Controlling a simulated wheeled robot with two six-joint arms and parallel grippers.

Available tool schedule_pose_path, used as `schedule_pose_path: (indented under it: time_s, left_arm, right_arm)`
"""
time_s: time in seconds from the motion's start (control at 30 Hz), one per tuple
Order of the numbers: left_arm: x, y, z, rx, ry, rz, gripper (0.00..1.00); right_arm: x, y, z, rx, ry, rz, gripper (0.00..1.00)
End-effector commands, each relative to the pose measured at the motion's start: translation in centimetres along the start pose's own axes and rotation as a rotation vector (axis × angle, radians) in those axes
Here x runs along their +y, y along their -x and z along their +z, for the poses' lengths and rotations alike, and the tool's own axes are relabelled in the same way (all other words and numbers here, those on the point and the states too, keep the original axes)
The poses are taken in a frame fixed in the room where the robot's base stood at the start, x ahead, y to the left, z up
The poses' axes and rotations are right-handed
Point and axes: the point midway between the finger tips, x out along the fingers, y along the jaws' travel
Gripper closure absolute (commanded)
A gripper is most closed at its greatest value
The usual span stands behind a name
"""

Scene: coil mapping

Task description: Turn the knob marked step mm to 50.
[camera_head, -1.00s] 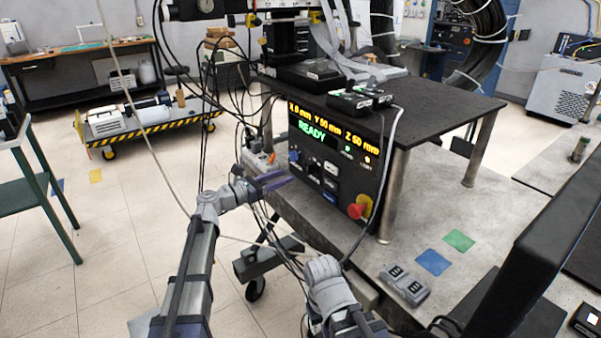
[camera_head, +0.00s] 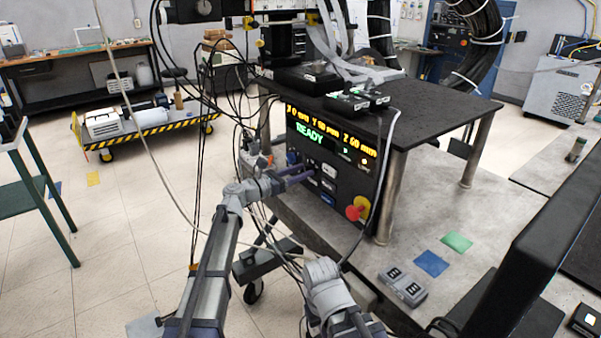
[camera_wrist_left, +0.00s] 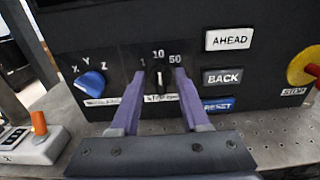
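The step mm knob (camera_wrist_left: 158,80) is small and black, on the dark control panel, with marks 1, 10 and 50 above it. Its white pointer line looks upright, toward 10. My left gripper (camera_wrist_left: 160,74) has its two purple fingers apart, one on each side of the knob. A gap seems to show between each finger and the knob. In the head view my left gripper (camera_head: 309,173) reaches the panel front (camera_head: 345,190) from the left and hides the knob. My right arm is low in the head view; its gripper does not show.
A blue X Y Z knob (camera_wrist_left: 90,84) is left of the step knob. AHEAD (camera_wrist_left: 229,39), BACK (camera_wrist_left: 222,77) and RESET (camera_wrist_left: 218,104) buttons are to the right, then a red stop button (camera_wrist_left: 314,70). The display (camera_head: 330,140) reads READY. A pendant (camera_head: 403,287) lies on the table.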

Motion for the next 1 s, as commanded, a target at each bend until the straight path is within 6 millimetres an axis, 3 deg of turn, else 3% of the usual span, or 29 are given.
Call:
schedule_pose_path:
  time_s: [0.03,0.4,1.0]
  left_arm:
    - [0.00,0.02,0.00,0.000,0.000,0.000,0.59]
    - [0.00,0.04,0.00,0.000,0.000,0.000,1.00]
    - [-0.04,0.04,-0.02,0.000,-0.032,-0.001,1.00]
  right_arm:
    - [0.00,0.00,0.00,0.000,0.000,0.000,1.00]
    - [0.00,0.00,0.00,0.000,0.000,0.000,1.00]
    - [0.00,-0.01,0.00,0.000,0.000,0.000,1.00]
